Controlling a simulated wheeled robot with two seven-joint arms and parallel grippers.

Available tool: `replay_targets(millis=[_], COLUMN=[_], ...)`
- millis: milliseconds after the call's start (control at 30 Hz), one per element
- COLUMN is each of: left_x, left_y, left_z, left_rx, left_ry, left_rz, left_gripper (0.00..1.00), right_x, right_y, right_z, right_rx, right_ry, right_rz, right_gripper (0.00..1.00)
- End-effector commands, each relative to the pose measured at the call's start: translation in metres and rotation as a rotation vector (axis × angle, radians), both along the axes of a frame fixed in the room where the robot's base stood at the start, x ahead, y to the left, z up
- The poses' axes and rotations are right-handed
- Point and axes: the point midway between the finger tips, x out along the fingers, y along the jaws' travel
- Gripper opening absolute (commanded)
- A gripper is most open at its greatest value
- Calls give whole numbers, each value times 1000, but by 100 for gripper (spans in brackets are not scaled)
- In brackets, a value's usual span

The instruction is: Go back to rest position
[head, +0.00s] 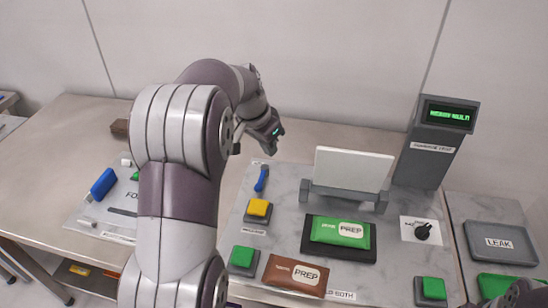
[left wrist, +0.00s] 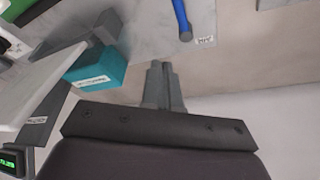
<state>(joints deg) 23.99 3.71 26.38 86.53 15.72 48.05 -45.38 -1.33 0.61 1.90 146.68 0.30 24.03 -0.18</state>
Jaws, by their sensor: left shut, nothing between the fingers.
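My left arm rises through the middle of the head view and bends over to the right. Its gripper (head: 270,149) hangs above the back of the marble board, over the blue tool (head: 261,180). In the left wrist view the fingers (left wrist: 163,86) are together with nothing between them. The blue tool (left wrist: 182,18) lies on the board beyond them, apart from the fingers. Part of my right arm shows at the lower right corner of the head view; its fingers cannot be seen.
A white panel (head: 350,169) stands on the marble board behind a green PREP packet (head: 340,231). A display post (head: 431,145) is at back right. A brown PREP packet (head: 296,275) lies in front. The LEAK tray (head: 501,243) is at right. A teal block (left wrist: 97,68) shows in the wrist view.

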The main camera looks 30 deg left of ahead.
Motion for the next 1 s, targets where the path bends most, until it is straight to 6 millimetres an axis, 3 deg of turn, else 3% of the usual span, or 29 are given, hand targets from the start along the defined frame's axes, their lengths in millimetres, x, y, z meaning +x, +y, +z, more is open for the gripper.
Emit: replay_targets(millis=[600,733,833,1000], left_x=[-1,1,-30,-102], left_y=[2,6,-2,-69], left_z=[5,1,-23,-20], left_rx=[0,-18,-38,-30], left_ry=[0,-7,54,153], left_rz=[1,120,310,410], left_gripper=[0,0,0,0], right_x=[0,0,0,0], right_y=[0,0,0,0], right_z=[0,0,9,57], right_rx=[0,0,0,0], right_ry=[0,0,1,0], right_rz=[0,0,0,0], right_gripper=[43,43,43,43])
